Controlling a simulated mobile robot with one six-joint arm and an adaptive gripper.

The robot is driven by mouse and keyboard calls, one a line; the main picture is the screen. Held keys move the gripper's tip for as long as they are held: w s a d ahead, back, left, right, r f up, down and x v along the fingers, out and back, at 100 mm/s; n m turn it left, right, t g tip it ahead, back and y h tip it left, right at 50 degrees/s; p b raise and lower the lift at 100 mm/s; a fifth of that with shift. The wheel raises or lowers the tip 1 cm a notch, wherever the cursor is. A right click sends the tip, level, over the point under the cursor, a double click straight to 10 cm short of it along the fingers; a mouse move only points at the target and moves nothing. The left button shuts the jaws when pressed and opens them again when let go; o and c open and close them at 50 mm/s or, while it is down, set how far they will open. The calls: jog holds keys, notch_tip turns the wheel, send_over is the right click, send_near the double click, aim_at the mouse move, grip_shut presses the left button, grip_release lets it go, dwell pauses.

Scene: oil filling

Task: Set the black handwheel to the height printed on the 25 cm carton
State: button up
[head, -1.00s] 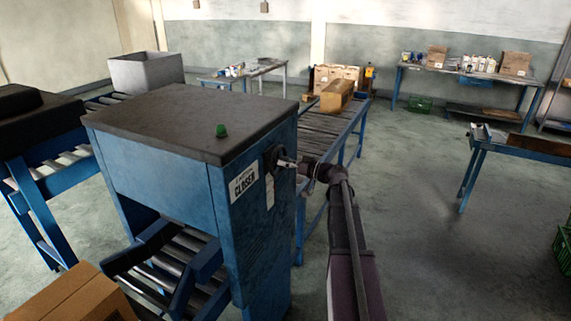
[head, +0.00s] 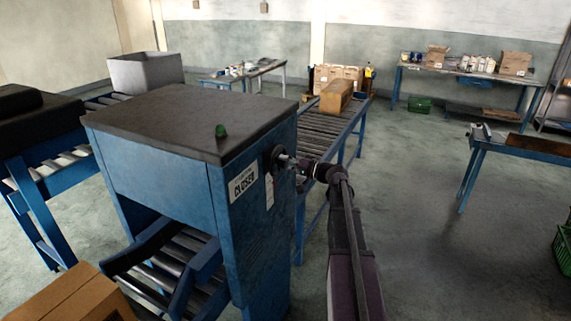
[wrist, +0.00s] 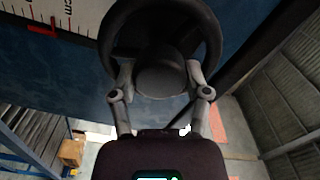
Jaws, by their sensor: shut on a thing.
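The black handwheel (head: 275,157) is on the right side of the blue machine housing (head: 230,230). In the wrist view the handwheel (wrist: 160,22) is close, a dark ring with a round hub. My gripper (wrist: 160,80) is shut on it, one finger on each side of the hub. A white scale (wrist: 75,14) marked in cm, with a red pointer (wrist: 45,27), is left of the wheel; its numbers are unreadable to me. A brown carton (head: 75,295) lies at the bottom left of the head view; I cannot read any print on it.
A roller conveyor (head: 325,123) runs behind the machine, carrying a carton (head: 336,96). Floor to the right is open up to a blue table (head: 480,140).

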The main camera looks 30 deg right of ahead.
jog(key=m, duration=0.6)
jog(key=shift+m, duration=0.4)
jog(key=o, duration=1.1)
jog(key=shift+a, duration=0.1)
jog(key=shift+o, duration=0.2)
jog(key=v, duration=1.2)
